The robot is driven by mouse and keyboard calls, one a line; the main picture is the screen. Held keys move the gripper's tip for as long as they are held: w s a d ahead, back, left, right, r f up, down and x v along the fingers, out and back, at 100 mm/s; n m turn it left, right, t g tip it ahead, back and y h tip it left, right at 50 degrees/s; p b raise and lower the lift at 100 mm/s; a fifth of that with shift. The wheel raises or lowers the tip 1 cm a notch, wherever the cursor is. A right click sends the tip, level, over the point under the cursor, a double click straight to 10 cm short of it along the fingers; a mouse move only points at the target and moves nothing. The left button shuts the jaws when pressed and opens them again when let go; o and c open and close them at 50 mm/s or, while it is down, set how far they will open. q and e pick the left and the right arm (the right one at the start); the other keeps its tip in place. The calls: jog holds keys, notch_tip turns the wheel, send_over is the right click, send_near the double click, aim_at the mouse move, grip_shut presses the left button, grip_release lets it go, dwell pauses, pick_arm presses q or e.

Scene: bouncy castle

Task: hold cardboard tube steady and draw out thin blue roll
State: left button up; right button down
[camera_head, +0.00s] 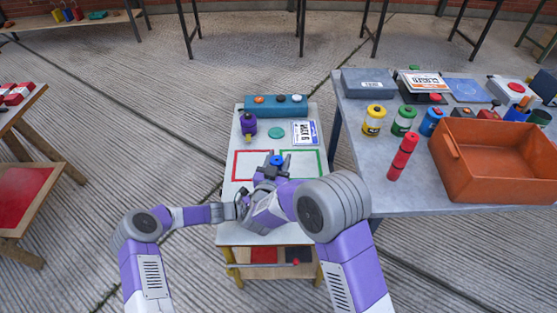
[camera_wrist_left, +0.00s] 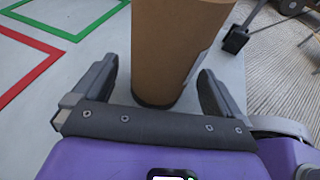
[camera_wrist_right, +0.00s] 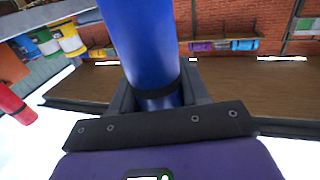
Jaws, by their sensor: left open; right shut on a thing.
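The brown cardboard tube (camera_wrist_left: 180,45) stands on the small table in the left wrist view. In the head view my right arm hides it. My left gripper (camera_wrist_left: 157,75) is open, with its fingers on either side of the tube's lower part and gaps showing. In the head view my left gripper (camera_head: 240,206) is low at the table's near side, partly hidden. My right gripper (camera_wrist_right: 160,90) is shut on the blue roll (camera_wrist_right: 145,40), which has a black band. In the head view my right gripper (camera_head: 278,168) is over the table, with a bit of blue showing between its fingers.
The small table (camera_head: 233,145) bears a red outline (camera_head: 236,165), a green outline (camera_head: 319,165), a purple bottle (camera_head: 248,124), a label card (camera_head: 304,132) and a blue button box (camera_head: 275,106). A grey table (camera_head: 415,195) with an orange crate (camera_head: 500,195) and red cylinder (camera_head: 402,157) stands right.

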pick_arm(q)
jog(key=v, duration=1.1)
jog(key=shift+s+a, duration=0.1)
jog(key=shift+r, duration=0.1)
pick_arm(e)
jog(key=shift+r, duration=0.15)
